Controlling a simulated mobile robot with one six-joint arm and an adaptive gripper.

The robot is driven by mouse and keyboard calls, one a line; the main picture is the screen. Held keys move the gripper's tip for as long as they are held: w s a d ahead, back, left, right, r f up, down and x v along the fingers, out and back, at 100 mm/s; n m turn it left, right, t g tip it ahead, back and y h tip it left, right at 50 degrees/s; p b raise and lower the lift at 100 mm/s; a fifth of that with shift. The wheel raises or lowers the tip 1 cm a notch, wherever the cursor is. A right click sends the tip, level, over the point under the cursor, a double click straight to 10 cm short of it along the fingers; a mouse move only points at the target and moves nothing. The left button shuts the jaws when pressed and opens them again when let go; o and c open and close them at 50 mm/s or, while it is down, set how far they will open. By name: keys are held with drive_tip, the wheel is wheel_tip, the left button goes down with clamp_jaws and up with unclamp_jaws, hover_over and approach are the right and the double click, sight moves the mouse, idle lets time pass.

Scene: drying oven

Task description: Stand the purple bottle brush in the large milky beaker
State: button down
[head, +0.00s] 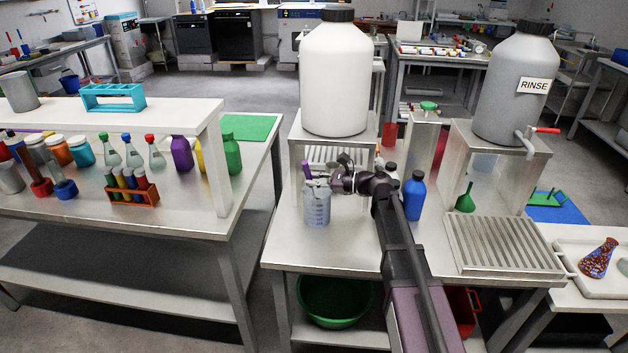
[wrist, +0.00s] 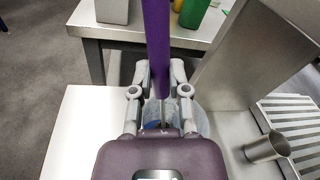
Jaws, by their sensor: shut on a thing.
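The milky beaker (head: 316,208) stands upright near the left edge of the steel bench, with marks on its wall. My gripper (head: 322,183) is just above and beside its rim, shut on the purple bottle brush (head: 306,170). In the wrist view the brush (wrist: 157,45) is a long purple shaft running up the picture from between the fingers (wrist: 160,92). Part of the beaker (wrist: 201,122) shows below and behind the fingers there. The brush's lower end is hidden, so I cannot tell whether it is inside the beaker.
A large white carboy (head: 337,80) stands on a steel stand behind the beaker. A blue bottle (head: 414,196) is right of my gripper. A small metal cup (wrist: 266,147) lies by a slatted rack in the wrist view. A gap separates the bench from the left table (head: 180,215).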

drive_tip(key=c, duration=0.5)
unclamp_jaws()
drive_tip(key=shift+c, duration=0.2)
wheel_tip(320, 180, up, 15)
drive_tip(key=p, duration=1.5)
drive_tip(key=shift+r, duration=0.2)
drive_tip(key=shift+f, duration=0.1)
drive_tip(key=s+d+f+n+g+h+p, duration=0.1)
drive_tip(key=s+d+f+n+h+p, duration=0.1)
drive_tip(key=s+d+f+n+h, duration=0.4)
drive_tip(key=s+d+f+n+g+h+p, duration=0.1)
drive_tip(key=s+d+f+n+h+p, duration=0.2)
drive_tip(key=s+d+f+n+h, duration=0.3)
drive_tip(key=s+d+n+h, duration=0.4)
drive_tip(key=s+d+h, duration=0.1)
drive_tip(key=s+d, duration=0.5)
drive_tip(key=shift+d+f+n+g, duration=0.2)
drive_tip(key=shift+d+n+g, duration=0.15)
drive_tip(key=shift+d, duration=0.75)
